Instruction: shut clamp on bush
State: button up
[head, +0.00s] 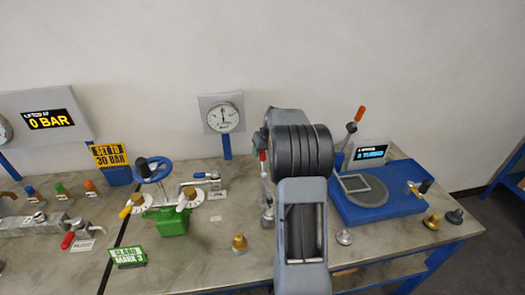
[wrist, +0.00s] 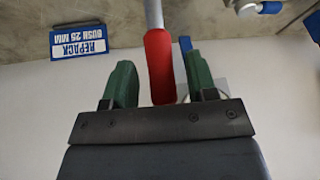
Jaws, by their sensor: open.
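A lever with a red grip (wrist: 159,65) on a grey rod shows in the wrist view; I take it for the clamp's handle. My gripper (wrist: 160,78) has its two green fingers open, one on each side of the red grip. I cannot tell whether either finger touches it. In the head view the red grip (head: 262,156) shows just left of my arm, above a grey metal fixture (head: 267,207). My arm hides most of this fixture and nearly all of the gripper. I cannot make out the bush in the clamp.
A brass fitting (head: 239,243) stands on the bench left of my arm. A green-bodied valve (head: 173,219) and a gauge (head: 223,117) are further left. A blue base (head: 400,203) with an orange-tipped lever (head: 355,122) is right. An inverted blue "repack bush" sign (wrist: 78,42) shows in the wrist view.

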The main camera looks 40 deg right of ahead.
jog(key=shift+w+f, duration=0.2)
jog(key=shift+f, duration=0.3)
jog(key=shift+c, duration=0.2)
grip_shut()
